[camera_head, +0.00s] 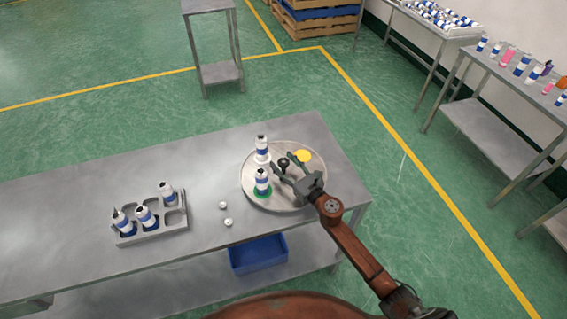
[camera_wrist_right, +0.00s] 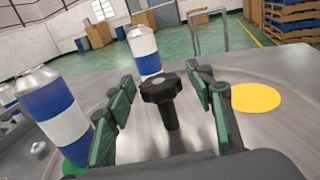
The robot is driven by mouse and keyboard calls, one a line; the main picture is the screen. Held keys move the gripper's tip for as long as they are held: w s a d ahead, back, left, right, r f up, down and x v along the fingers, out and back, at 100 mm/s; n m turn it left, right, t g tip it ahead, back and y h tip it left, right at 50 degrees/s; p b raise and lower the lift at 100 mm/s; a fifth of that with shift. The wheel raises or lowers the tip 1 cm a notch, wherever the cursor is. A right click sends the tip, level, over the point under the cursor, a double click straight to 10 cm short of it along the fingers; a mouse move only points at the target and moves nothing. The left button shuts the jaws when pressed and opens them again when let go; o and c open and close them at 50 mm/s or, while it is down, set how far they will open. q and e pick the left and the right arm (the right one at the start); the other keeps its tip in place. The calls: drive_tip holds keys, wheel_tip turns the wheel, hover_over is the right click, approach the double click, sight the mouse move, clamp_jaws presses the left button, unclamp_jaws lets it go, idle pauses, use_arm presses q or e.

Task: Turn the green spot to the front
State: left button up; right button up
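A round metal turntable (camera_head: 284,199) sits at the right end of the steel table. A black knob (camera_head: 283,163) stands near its middle and shows in the right wrist view (camera_wrist_right: 161,92). A green spot (camera_head: 269,194) lies at the turntable's front left, under a blue and white can (camera_head: 262,181). A second can (camera_head: 262,149) stands farther back, and a yellow spot (camera_head: 303,156) lies at the back right, bare. My right gripper (camera_head: 283,167) is open, its fingers on either side of the knob with gaps visible. My left gripper is out of view.
A grey rack (camera_head: 150,236) with several cans stands to the left. Two small white caps (camera_head: 225,213) lie between rack and turntable. A blue bin (camera_head: 257,254) is on the lower shelf. The table's far left is clear.

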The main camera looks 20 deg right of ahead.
drive_tip(key=shift+s+d, duration=0.1)
drive_tip(key=shift+s, duration=0.1)
drive_tip(key=v, duration=1.1)
drive_tip(key=shift+s, duration=0.25)
drive_tip(key=shift+d, duration=0.1)
